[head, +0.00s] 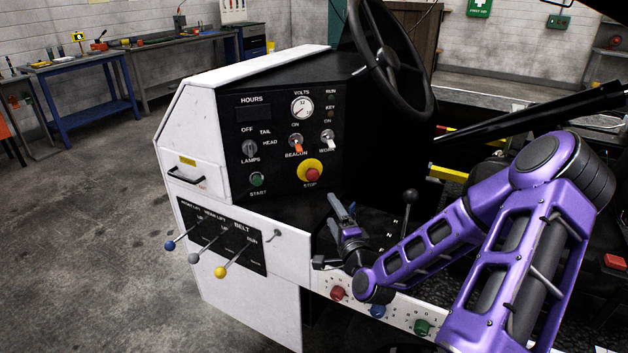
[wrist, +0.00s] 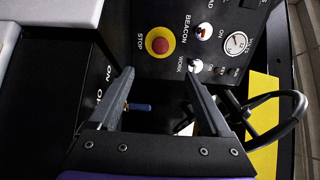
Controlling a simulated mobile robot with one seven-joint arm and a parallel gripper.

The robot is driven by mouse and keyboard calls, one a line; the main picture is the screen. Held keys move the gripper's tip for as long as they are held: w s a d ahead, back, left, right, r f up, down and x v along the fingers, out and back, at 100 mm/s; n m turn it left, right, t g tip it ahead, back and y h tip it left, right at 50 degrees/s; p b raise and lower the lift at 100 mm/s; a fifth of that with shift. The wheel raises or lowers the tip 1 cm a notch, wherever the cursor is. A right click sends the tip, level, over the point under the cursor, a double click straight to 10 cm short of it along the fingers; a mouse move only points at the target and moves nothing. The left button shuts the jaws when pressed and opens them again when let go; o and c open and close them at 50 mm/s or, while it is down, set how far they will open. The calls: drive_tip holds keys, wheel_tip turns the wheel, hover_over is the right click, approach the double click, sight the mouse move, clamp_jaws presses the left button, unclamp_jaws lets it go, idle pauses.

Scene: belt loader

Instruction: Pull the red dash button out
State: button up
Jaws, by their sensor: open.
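The red dash button (head: 313,174) is a round red STOP knob on a yellow surround, low on the black dash panel. In the wrist view the red button (wrist: 160,45) shows beyond the fingertips, roughly in line with the gap between them. My gripper (head: 342,206) is open and empty, below and to the right of the button in the head view, and apart from it. Its two grey fingers (wrist: 158,76) stand wide apart in the wrist view. How far the button stands out from the panel is hard to tell.
The orange beacon switch (head: 296,141), the white work switch (head: 327,137) and the green start button (head: 257,180) sit near the button. The steering wheel (head: 392,62) is above right. A black-knobbed lever (head: 409,198) stands right of my gripper. Belt levers (head: 220,271) stick out lower left.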

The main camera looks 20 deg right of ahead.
sight(314, 177)
drive_tip(key=w, duration=0.5)
drive_tip(key=w+d, duration=0.1)
drive_tip(key=w, duration=0.5)
drive_tip(key=w+d, duration=0.1)
drive_tip(key=w, duration=0.5)
drive_tip(key=shift+w+d, duration=0.15)
drive_tip(key=shift+c, duration=0.2)
clamp_jaws()
